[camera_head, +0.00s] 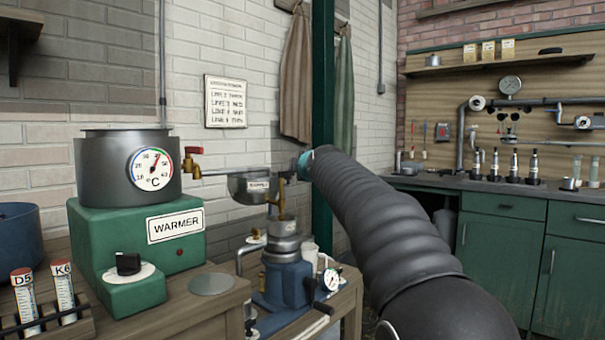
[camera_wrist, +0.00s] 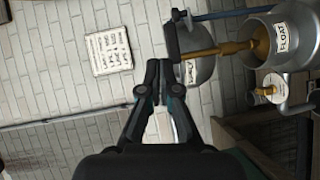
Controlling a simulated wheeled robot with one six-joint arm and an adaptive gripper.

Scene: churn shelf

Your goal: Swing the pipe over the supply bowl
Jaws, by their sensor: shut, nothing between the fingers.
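The grey supply bowl (camera_head: 240,190) hangs at the wall, right of the warmer. It also shows in the wrist view (camera_wrist: 205,68). A brass pipe (camera_head: 281,192) stands at the bowl's right, above the metal float vessel (camera_head: 284,228). In the wrist view the brass pipe (camera_wrist: 215,51) runs from a dark end piece toward the float vessel (camera_wrist: 289,38). A second pipe (camera_head: 218,173) leads from the warmer's tap to the bowl. My gripper (camera_head: 303,163) is shut and empty. Its fingertips (camera_wrist: 159,68) are close to the dark end piece; contact is unclear.
The green warmer (camera_head: 137,240) carries a pot with a dial and a red tap handle (camera_head: 191,152). A blue pump body (camera_head: 288,280) stands below the float vessel. A green post (camera_head: 322,85) rises behind my gripper. Workbench and cabinets (camera_head: 490,235) stand right.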

